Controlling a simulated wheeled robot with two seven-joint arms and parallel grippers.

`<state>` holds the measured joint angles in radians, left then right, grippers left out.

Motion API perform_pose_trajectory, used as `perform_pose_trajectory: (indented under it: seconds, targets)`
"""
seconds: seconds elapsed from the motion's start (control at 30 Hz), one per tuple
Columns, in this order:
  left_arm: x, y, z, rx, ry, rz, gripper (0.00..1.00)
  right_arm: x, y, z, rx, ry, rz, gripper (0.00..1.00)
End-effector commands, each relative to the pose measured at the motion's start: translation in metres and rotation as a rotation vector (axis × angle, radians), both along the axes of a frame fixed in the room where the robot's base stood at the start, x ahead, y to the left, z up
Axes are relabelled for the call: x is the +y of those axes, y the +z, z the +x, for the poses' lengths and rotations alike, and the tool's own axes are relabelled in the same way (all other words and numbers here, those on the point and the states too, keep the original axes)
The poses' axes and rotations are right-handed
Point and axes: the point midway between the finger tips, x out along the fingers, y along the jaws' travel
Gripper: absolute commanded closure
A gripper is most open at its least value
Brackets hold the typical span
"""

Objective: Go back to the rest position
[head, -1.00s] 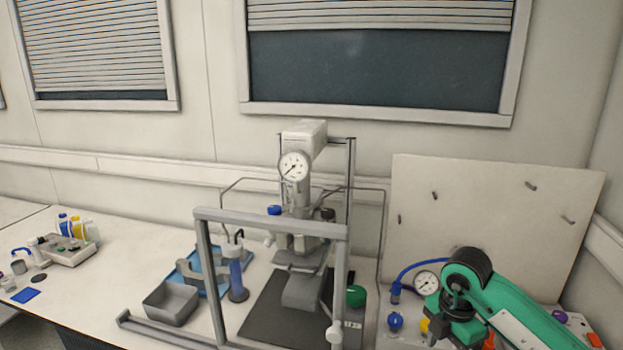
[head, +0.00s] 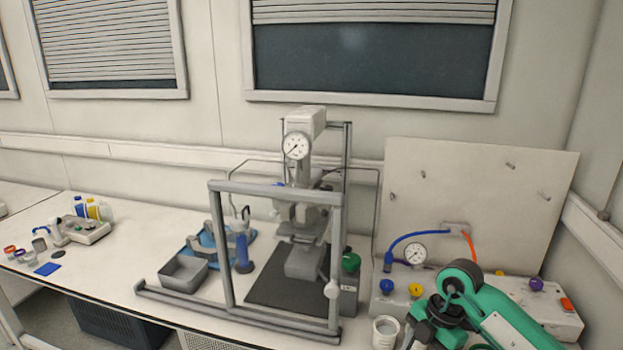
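One of my arms, green with dark joints, comes in at the lower right of the head view, in front of the gas panel. Its gripper is not clearly visible; the dark end of the arm runs down to the bottom edge. My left arm and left gripper are out of view. The pressure reactor (head: 297,148) with its round gauge stands on the bench behind a grey frame (head: 222,250). Nothing is seen held by either gripper.
A grey tray (head: 183,273) and a blue tray (head: 196,241) stand left of the frame. A gas box with a blue knob (head: 387,286) and a gauge (head: 414,253) stands at right. A white cup (head: 385,332) is near the front edge.

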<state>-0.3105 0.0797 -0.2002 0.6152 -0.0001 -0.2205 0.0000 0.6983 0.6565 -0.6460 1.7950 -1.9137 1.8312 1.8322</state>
Motion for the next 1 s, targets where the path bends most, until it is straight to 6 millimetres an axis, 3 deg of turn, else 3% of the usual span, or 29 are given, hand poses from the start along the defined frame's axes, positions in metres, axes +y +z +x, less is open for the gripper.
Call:
perform_pose_trajectory:
  seconds: [0.2, 0.37, 0.53, 0.67, 0.77, 0.87, 1.0]
  targets:
    - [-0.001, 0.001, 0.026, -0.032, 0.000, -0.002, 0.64, 0.041, -0.035, 0.000, 0.051, 0.055, 0.297, 0.48]
    - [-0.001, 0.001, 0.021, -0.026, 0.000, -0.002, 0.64, 0.077, -0.064, 0.005, 0.054, 0.032, 0.610, 0.48]
    - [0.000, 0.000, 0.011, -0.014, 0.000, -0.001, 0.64, 0.103, -0.112, 0.024, -0.028, -0.182, 1.011, 0.48]
    - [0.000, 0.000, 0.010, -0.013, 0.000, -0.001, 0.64, 0.093, -0.169, 0.041, -0.146, -0.484, 1.188, 0.48]
    - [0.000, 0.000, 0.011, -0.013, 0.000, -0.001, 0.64, 0.069, -0.234, 0.041, -0.238, -0.766, 1.207, 0.48]
    - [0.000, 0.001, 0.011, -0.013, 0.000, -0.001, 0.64, 0.039, -0.304, 0.024, -0.305, -1.027, 1.134, 0.48]
    - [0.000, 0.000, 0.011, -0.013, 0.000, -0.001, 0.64, 0.005, -0.392, -0.022, -0.339, -1.306, 0.956, 0.48]
